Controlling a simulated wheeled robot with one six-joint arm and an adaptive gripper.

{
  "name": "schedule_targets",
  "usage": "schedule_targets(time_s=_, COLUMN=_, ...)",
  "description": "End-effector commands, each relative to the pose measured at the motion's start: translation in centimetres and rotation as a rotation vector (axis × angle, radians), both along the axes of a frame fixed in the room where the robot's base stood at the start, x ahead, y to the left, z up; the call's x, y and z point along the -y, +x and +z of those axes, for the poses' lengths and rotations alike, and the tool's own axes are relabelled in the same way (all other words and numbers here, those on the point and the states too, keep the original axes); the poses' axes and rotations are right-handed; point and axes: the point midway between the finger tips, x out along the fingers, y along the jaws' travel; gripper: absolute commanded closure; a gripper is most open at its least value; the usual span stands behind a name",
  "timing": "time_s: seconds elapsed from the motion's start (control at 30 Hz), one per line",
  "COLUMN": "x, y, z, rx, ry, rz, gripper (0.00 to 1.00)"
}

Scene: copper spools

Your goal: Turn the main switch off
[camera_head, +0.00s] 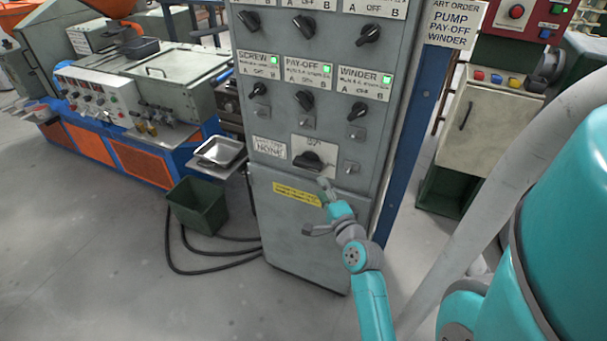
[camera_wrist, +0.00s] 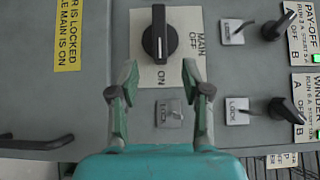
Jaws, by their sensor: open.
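The main switch is a black rotary knob (camera_wrist: 158,35) on a pale plate (camera_wrist: 146,78) lettered MAIN, OFF and ON. In the wrist view the knob stands lengthwise up the picture, its lower end towards ON; OFF is at its right side. In the head view the knob (camera_head: 308,160) lies roughly level on the cabinet (camera_head: 290,222). My gripper (camera_wrist: 160,72) is open, its two fingers apart just below the knob in the wrist view, with nothing between them that it holds. In the head view my gripper (camera_head: 323,188) is just below and right of the knob.
A small LOCK toggle (camera_wrist: 172,113) sits beside the plate, close to my right finger. The SCREW knob (camera_head: 258,90), PAY-OFF knob (camera_head: 304,100) and WINDER knob (camera_head: 357,110) are above, with green lights. A green bin (camera_head: 197,207) stands left on the floor.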

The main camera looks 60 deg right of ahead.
Motion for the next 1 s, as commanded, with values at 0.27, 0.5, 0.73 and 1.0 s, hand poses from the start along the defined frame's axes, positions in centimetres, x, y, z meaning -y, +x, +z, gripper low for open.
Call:
schedule_targets(time_s=0.27, x=2.7, y=3.3, z=0.1, rx=-0.001, ry=-0.004, rz=0.002, gripper=0.52)
schedule_targets(time_s=0.5, x=5.1, y=6.1, z=0.0, rx=-0.003, ry=-0.003, rz=0.002, gripper=0.52)
schedule_targets(time_s=0.73, x=6.2, y=7.5, z=0.0, rx=-0.003, ry=-0.002, rz=0.001, gripper=0.52)
schedule_targets(time_s=1.0, x=6.4, y=7.7, z=-0.1, rx=-0.003, ry=-0.002, rz=0.001, gripper=0.52)
